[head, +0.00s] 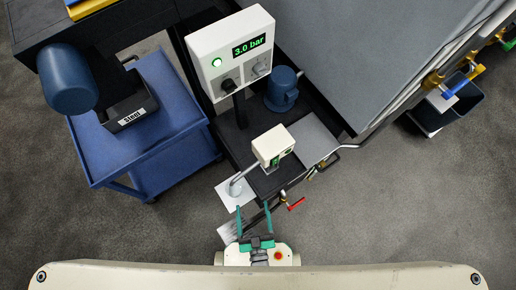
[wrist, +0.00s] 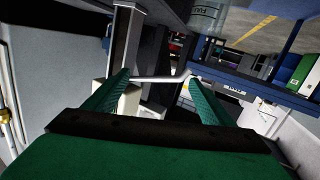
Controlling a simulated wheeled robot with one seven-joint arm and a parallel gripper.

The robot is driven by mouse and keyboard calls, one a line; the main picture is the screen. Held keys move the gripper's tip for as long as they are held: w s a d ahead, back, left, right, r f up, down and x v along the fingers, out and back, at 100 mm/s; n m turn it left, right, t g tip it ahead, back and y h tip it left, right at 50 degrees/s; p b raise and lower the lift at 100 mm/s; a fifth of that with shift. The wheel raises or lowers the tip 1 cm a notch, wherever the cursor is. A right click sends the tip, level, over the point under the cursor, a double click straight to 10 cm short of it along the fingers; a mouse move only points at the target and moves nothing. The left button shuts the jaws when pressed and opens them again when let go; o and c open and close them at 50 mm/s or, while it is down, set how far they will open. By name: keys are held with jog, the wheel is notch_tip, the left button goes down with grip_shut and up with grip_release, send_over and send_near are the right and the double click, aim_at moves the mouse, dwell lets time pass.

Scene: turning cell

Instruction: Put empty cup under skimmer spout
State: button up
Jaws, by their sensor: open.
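The skimmer (head: 272,146) is a small cream box with a green-marked front, and its pale spout (head: 243,175) slopes down to the left. A small grey round shape (head: 235,188) sits at the spout's end over a white plate (head: 228,198); I cannot tell whether it is the cup. My gripper (head: 254,213) is open just below the skimmer in the head view, with green fingers apart. In the wrist view, nothing is clearly held between the fingers (wrist: 156,77), and a pale tube, probably the spout, crosses beyond their tips.
A red-handled valve (head: 296,204) is close to the right of my gripper. A white panel (head: 232,52) reads 3.0 bar, beside a blue motor-like unit (head: 281,92). A blue cart (head: 150,150) with a black bin stands at left. Open floor lies at lower right.

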notch_tip(320, 180, up, 28)
jog(key=s+d+m+g+h, duration=0.1)
jog(key=d+m+h, duration=0.1)
jog(key=m, duration=0.1)
jog(key=shift+s+h, duration=0.3)
jog(key=shift+s, duration=0.1)
jog(key=shift+s, duration=0.15)
